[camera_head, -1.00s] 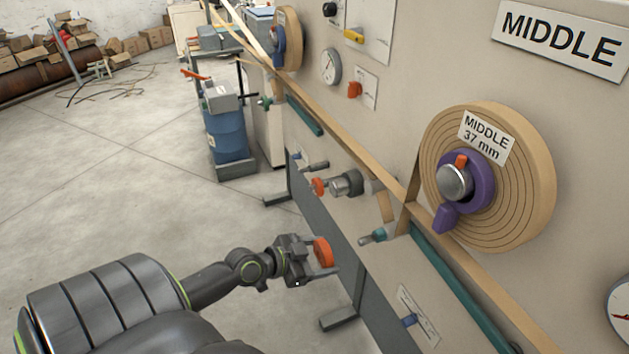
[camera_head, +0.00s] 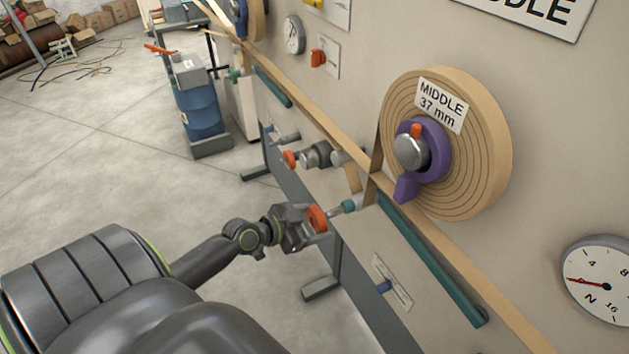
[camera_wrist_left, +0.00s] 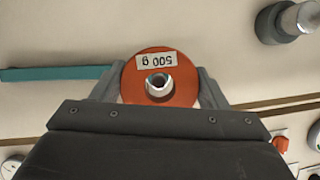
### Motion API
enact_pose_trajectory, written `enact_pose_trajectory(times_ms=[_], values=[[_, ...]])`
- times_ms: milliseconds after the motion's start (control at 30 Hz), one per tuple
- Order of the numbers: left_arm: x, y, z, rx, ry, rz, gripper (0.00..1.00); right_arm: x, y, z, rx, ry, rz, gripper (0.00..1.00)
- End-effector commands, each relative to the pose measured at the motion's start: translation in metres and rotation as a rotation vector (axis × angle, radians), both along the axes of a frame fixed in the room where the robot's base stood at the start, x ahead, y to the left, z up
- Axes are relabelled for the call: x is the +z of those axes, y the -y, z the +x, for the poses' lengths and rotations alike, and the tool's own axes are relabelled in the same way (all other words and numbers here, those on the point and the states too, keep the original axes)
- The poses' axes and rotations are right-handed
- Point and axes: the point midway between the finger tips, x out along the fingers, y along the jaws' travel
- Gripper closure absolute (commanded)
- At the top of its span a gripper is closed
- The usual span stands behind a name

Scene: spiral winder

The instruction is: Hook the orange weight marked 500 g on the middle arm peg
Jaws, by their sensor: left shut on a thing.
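My left gripper (camera_head: 308,222) is shut on the orange weight (camera_head: 317,218), a round disc with a central hole. In the left wrist view the weight (camera_wrist_left: 132,88) sits between the two grey fingers, and its "500 g" label reads upside down. The middle arm peg (camera_head: 347,206), grey-tipped with a teal base, points toward the weight in the head view. The weight is right at the peg's tip. A pale metal end shows in the weight's hole in the wrist view; I cannot tell whether the peg passes through it. My right gripper is out of view.
The MIDDLE roll (camera_head: 470,165) with its purple hub is above and right of the peg. A teal bar (camera_head: 430,258) runs along the machine below it. A grey roller with an orange end (camera_head: 290,160) is up and left. Open floor lies left.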

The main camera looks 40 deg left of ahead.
Motion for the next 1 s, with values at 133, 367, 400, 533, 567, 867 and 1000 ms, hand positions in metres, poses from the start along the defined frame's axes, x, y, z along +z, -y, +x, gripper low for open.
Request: enact_pose_trajectory(times_ms=[133,367,400,533,567,867,1000], values=[[0.002,0.003,0.009,0.001,0.003,-0.002,0.89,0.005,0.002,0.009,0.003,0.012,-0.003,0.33],[0.003,0.011,0.026,0.001,0.004,-0.002,0.89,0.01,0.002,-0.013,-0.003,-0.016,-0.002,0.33],[0.002,0.012,0.028,0.001,0.003,-0.002,0.89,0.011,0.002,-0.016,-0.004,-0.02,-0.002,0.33],[0.003,0.016,0.038,0.001,0.004,-0.002,0.89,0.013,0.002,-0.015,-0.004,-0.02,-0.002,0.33],[0.002,0.017,0.04,0.001,0.003,-0.003,0.89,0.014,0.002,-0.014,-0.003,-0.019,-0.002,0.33],[0.002,0.025,0.06,0.001,0.003,-0.002,0.89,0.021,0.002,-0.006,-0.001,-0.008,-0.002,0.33],[0.0,0.028,0.066,-0.001,0.003,0.0,0.89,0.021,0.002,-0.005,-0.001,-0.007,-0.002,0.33]])
